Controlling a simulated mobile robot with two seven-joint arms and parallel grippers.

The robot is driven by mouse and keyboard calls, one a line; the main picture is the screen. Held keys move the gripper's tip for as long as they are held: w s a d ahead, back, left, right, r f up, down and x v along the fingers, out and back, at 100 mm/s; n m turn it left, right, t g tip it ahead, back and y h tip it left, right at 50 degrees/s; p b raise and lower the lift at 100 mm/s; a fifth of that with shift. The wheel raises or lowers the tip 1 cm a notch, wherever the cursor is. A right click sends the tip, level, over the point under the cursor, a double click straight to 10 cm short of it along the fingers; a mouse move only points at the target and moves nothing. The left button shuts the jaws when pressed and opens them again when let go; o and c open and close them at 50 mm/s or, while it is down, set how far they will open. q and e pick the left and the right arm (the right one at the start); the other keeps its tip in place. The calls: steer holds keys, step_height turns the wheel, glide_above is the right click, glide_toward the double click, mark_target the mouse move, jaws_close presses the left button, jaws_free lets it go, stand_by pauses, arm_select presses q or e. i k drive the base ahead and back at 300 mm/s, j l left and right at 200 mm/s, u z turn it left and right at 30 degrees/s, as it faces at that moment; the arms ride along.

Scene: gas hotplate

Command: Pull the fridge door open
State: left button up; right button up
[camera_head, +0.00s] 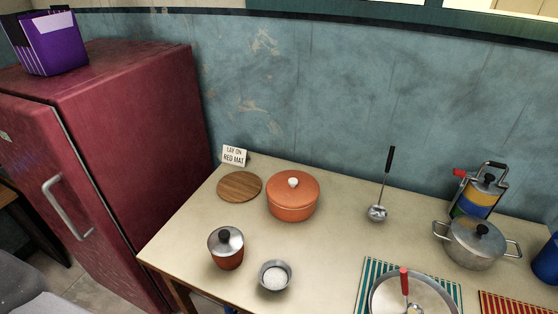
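A dark red fridge (140,130) stands at the left, against the teal wall. Its door (38,160) faces the lower left and looks shut, with a dark seam along its edge. A pale metal bar handle (66,207) is on the door near that seam. No gripper can be made out in the head view. A grey shape at the bottom left corner may be part of my body. The lower part of the fridge door is cut off by the frame and partly hidden by that grey shape.
A purple file box (50,42) stands on the fridge. Right of the fridge, a cream table (325,255) holds an orange pot (292,203), a wooden board (239,187), a lidded jar (228,258), a ladle (378,212) and a steel pot (470,251). Floor shows left of the fridge.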

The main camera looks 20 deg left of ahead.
mark_target(37, 151)
steer(key=u, duration=2.25)
